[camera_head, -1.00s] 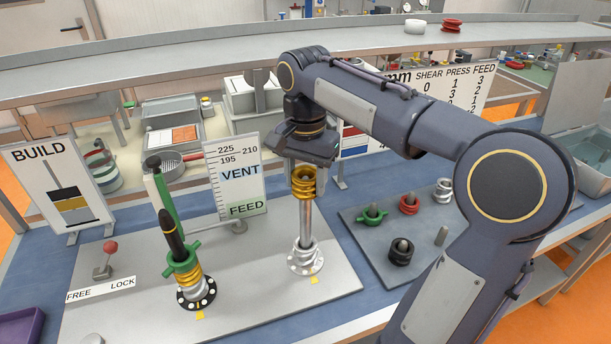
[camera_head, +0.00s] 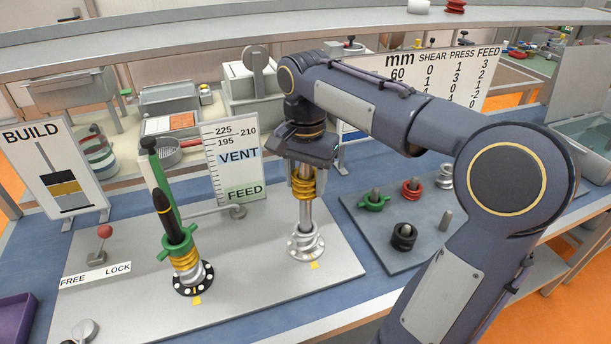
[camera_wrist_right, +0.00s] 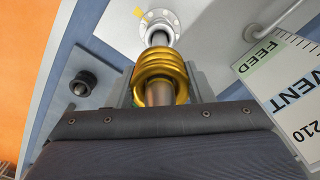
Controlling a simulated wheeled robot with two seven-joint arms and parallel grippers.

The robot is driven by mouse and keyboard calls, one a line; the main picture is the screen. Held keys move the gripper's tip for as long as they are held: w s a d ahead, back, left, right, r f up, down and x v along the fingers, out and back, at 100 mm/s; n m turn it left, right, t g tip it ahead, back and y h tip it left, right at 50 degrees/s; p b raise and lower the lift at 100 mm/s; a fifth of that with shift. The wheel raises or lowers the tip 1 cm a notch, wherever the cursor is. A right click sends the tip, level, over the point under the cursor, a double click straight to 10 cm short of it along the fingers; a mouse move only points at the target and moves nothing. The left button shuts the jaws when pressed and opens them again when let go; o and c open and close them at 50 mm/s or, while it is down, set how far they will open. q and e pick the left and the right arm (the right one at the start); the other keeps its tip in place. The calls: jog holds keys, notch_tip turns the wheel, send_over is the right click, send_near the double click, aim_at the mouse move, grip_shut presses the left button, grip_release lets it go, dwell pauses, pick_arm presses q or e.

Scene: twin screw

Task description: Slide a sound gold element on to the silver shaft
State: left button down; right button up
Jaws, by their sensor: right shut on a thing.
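A gold spiral element (camera_head: 303,184) is around the silver shaft (camera_head: 305,212) near its upper part. My right gripper (camera_head: 302,172) is above it and shut on the gold element. In the right wrist view the gold element (camera_wrist_right: 161,77) encircles the shaft in front of the gripper. The silver shaft stands upright on a round flange (camera_head: 304,250), with a silver element at its base. The black-tipped shaft (camera_head: 169,222) to the left carries green, gold and silver elements. My left gripper is not in view.
A grey peg board (camera_head: 395,258) at right holds a green (camera_head: 374,200), a red (camera_head: 411,187), a black (camera_head: 404,237) and a silver element (camera_head: 446,176). A FEED/VENT sign (camera_head: 231,160) stands behind the shafts. A red-knobbed lever (camera_head: 105,234) is at left.

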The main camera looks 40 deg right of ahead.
jog(key=o, duration=1.2)
jog(key=shift+f, duration=0.15)
notch_tip(320, 180, up, 8)
jog(key=shift+f+p, duration=0.1)
jog(key=shift+p, duration=0.45)
jog(key=s+a+f+n+t, duration=0.1)
jog(key=s+a+f+n, duration=0.1)
jog(key=s, duration=0.1)
jog(key=s+a+f+n+t, duration=0.1)
jog(key=s+a+f+n, duration=0.1)
jog(key=s, duration=0.1)
jog(key=s+a+f+n+y, duration=0.1)
jog(key=s+a+f+n, duration=0.1)
jog(key=s, duration=0.1)
jog(key=shift+a+f+n+t, duration=0.25)
jog(key=shift+f+n+t, duration=0.05)
jog(key=shift+f+t, duration=0.1)
jog(key=s+a+f+n+t+y, duration=0.2)
jog(key=s+a+f+n, duration=0.2)
jog(key=f, duration=0.5)
jog(key=s+a, duration=0.1)
jog(key=s, duration=0.1)
jog(key=shift+s+a+f+n+t+y, duration=0.25)
jog(key=shift+s+a+n+t+y, duration=0.05)
jog(key=shift+a+t+y, duration=0.1)
